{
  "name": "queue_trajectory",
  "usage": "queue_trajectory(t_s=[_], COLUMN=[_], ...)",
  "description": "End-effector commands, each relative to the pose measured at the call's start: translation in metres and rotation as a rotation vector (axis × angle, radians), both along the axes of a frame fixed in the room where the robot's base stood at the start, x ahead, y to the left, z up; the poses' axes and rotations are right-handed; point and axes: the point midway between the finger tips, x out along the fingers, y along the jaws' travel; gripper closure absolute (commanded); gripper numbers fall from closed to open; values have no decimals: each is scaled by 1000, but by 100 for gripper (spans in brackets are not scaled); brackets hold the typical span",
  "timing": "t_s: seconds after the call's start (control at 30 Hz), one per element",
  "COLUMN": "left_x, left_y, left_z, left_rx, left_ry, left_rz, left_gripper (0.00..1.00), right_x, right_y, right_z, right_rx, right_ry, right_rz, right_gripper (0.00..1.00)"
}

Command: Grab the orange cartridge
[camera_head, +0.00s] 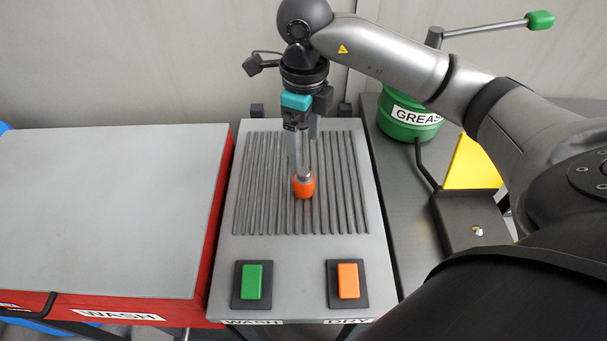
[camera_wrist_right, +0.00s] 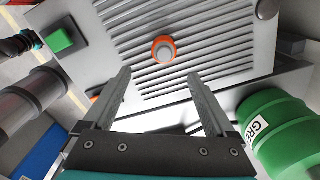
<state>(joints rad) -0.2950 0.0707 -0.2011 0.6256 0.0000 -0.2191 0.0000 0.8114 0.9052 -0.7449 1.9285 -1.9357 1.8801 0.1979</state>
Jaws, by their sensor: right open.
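The orange cartridge (camera_head: 303,188) stands on the ribbed grey top of the wash-and-dry unit (camera_head: 228,215), a little right of its middle in the head view. A grey knob shows at its top. My right gripper (camera_head: 302,163) points down at the cartridge, its fingers partly overlapping it in the head view. In the right wrist view the jaws (camera_wrist_right: 160,76) are apart and empty, and the cartridge (camera_wrist_right: 163,49) lies beyond the fingertips, roughly centred between them. A dark part with teal (camera_wrist_right: 28,42) at that view's left edge looks like my left gripper; its jaws are unclear.
A green button (camera_head: 252,282) and an orange button (camera_head: 348,281) sit at the unit's front. A red cabinet with a grey top (camera_head: 110,205) stands left. A green grease drum (camera_head: 400,122) and a yellow plate (camera_head: 472,165) stand right, partly behind my arm.

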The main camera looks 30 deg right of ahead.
Motion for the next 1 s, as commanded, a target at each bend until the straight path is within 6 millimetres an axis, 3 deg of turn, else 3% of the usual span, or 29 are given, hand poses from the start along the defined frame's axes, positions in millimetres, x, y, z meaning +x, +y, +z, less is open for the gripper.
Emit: queue_trajectory(t_s=[0.1,0.3,0.57,0.8,1.0], left_x=[-13,-15,-8,-3,-3], left_y=[9,11,11,8,6], left_z=[-4,-7,-7,-9,-10], left_rx=[13,16,15,11,7], left_ry=[21,26,14,6,6], left_rz=[-2,-3,-2,-1,0], left_gripper=[53,53,53,53,53], right_x=[-1,0,1,5,5], right_y=[0,0,-1,-7,-7], right_z=[-29,-64,-83,-118,-128], right_rx=[0,1,0,1,0], right_ry=[6,3,1,3,0], right_rz=[0,0,-1,-1,1], right_gripper=[9,9,9,9,9])
